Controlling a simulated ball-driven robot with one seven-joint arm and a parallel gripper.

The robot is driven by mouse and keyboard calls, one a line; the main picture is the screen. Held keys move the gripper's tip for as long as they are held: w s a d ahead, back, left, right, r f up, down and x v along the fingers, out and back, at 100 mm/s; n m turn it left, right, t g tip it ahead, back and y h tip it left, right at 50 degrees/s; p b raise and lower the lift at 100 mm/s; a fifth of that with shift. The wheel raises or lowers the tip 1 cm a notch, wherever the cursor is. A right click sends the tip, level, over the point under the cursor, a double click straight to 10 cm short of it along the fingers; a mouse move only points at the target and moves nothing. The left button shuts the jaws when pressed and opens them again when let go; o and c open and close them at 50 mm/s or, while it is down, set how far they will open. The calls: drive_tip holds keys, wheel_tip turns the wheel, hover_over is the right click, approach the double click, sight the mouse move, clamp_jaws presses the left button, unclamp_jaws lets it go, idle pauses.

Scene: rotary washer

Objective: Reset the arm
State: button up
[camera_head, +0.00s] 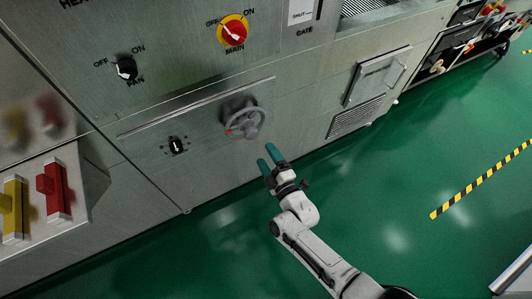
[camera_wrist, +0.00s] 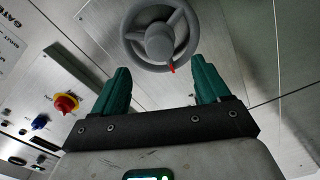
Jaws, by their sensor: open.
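My gripper (camera_head: 270,157) has two green fingers, spread apart and empty. In the head view it is in front of the machine panel, just below and to the right of a grey handwheel (camera_head: 246,121) with a red mark. In the wrist view the handwheel (camera_wrist: 160,36) is beyond the fingertips of my gripper (camera_wrist: 160,80), centred above the gap. A gap shows between fingers and wheel in the head view. My white arm (camera_head: 318,255) reaches up from the bottom of the head view.
A red-and-yellow main switch (camera_head: 232,31), a fan knob (camera_head: 125,68) and a small black knob (camera_head: 177,146) are on the panel. Red (camera_head: 54,190) and yellow levers stand at the left. A latched hatch (camera_head: 377,77) is at the right. Green floor (camera_head: 400,190) is clear on the right.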

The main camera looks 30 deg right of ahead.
idle(0.3)
drive_tip(key=s+d+r+m+g, duration=0.2)
drive_tip(key=s+r+m+g, duration=0.1)
drive_tip(key=s, duration=0.6)
drive_tip(key=s+d+r+m+g, duration=0.2)
drive_tip(key=s+d+m+g, duration=0.1)
drive_tip(key=s+m+g, duration=0.3)
drive_tip(key=s+d+r+m+g, duration=0.2)
drive_tip(key=s+g, duration=0.6)
drive_tip(key=s, duration=0.5)
drive_tip(key=r+m, duration=0.1)
drive_tip(key=m, duration=0.1)
drive_tip(key=shift+d+r+m, duration=0.15)
drive_tip(key=shift+r+m, duration=0.2)
drive_tip(key=shift+m, duration=0.05)
